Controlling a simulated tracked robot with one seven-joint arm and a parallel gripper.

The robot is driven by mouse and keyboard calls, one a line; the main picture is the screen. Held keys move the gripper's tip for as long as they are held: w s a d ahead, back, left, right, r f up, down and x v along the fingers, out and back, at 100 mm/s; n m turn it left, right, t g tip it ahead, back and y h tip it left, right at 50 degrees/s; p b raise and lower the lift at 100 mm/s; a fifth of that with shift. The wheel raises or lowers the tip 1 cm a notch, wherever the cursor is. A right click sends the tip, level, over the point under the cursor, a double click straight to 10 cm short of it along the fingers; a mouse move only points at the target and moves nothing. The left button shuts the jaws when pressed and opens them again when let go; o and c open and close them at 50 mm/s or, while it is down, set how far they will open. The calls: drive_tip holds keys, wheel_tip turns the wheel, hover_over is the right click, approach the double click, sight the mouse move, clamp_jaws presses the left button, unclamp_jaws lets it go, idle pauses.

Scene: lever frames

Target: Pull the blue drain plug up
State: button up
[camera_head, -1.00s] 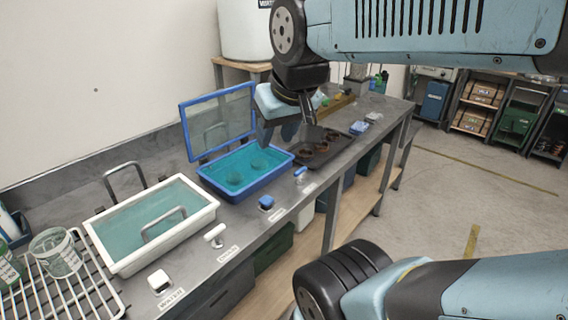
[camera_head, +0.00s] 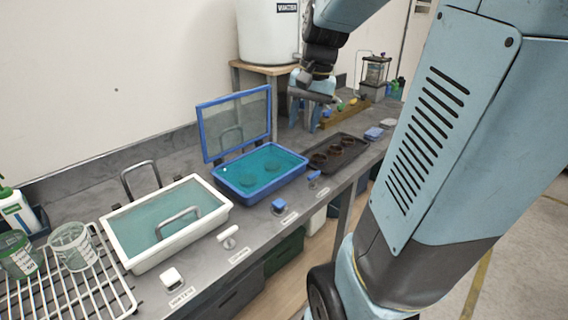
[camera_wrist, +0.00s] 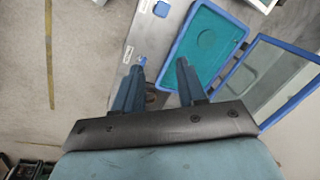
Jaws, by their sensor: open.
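The blue drain plug (camera_head: 314,175) looks like a small blue T-handle on the bench's front strip, in front of the blue tray (camera_head: 231,188). In the wrist view the blue plug (camera_wrist: 142,60) shows just past the tip of the left finger, partly hidden by it. I see no contact with the plug.
A blue square knob (camera_head: 279,205) sits left of the plug. The raised lid (camera_head: 203,135) stands behind the tray. A dark tray (camera_head: 362,146) with brown rings lies to the right. A white basin (camera_head: 118,243) with metal handles and a white T-handle (camera_head: 229,236) are at left.

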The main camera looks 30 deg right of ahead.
sight(315, 173)
drive_tip(key=w+d+f+m+g+y, duration=0.3)
drive_tip(key=w+d+f+m, duration=0.5)
drive_tip(key=d, duration=0.5)
drive_tip(key=shift+n, duration=0.5)
drive_tip(key=x, duration=1.5)
drive_tip(key=shift+d+f, duration=0.15)
drive_tip(key=shift+d, duration=0.15)
clamp_jaws()
